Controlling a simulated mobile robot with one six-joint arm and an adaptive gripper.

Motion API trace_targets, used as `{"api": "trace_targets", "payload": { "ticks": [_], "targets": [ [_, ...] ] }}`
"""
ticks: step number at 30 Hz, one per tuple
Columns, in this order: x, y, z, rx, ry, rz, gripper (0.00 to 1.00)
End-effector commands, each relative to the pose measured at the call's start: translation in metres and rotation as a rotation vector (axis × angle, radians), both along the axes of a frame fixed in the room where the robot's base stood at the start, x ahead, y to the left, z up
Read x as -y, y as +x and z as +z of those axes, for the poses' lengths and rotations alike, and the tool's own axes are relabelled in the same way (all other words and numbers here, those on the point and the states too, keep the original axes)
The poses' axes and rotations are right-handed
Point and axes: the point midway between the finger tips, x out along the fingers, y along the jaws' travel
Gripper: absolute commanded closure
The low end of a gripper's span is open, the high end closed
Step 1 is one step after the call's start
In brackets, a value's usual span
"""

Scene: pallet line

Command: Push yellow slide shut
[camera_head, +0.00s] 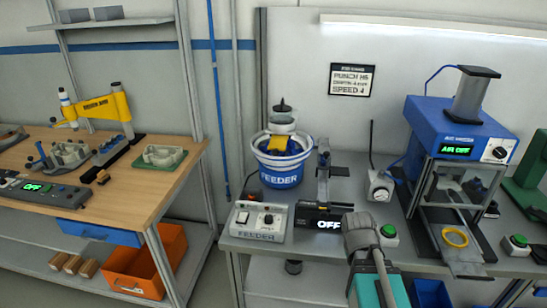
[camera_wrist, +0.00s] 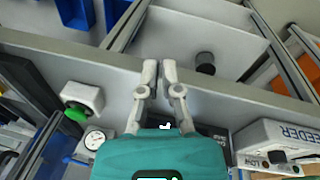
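A yellow ring (camera_head: 455,237) lies on a flat metal slide (camera_head: 465,262) that sticks out from under the blue press (camera_head: 462,125), toward the front edge of the bench. I cannot tell whether the slide has any other yellow part. My gripper (camera_head: 358,226) is at the front of the bench, left of the slide and apart from it. In the wrist view its two fingers (camera_wrist: 159,72) are together with nothing seen between them. The slide does not show clearly in the wrist view.
A green button box (camera_head: 389,235) stands close right of my gripper, and another (camera_head: 516,245) stands right of the slide. The feeder control box (camera_head: 258,221) and a display reading OFF (camera_head: 328,224) are to the left. A wooden bench (camera_head: 165,205) stands farther left.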

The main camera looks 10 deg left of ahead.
Motion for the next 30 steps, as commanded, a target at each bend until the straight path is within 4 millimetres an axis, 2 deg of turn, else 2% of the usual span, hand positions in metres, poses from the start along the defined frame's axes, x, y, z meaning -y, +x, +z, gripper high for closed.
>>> {"api": "trace_targets", "payload": {
  "ticks": [8,14,17,23,30],
  "targets": [
    [-0.017,0.061,0.018,0.122,-0.353,0.459,1.0],
    [-0.047,0.105,0.045,0.172,-0.66,0.824,1.0],
    [-0.07,0.125,0.062,0.182,-0.827,1.004,1.0],
    [-0.128,0.156,0.098,0.169,-1.189,1.347,1.0],
    [-0.218,0.176,0.139,0.088,-1.664,1.698,1.0]
  ]
}}
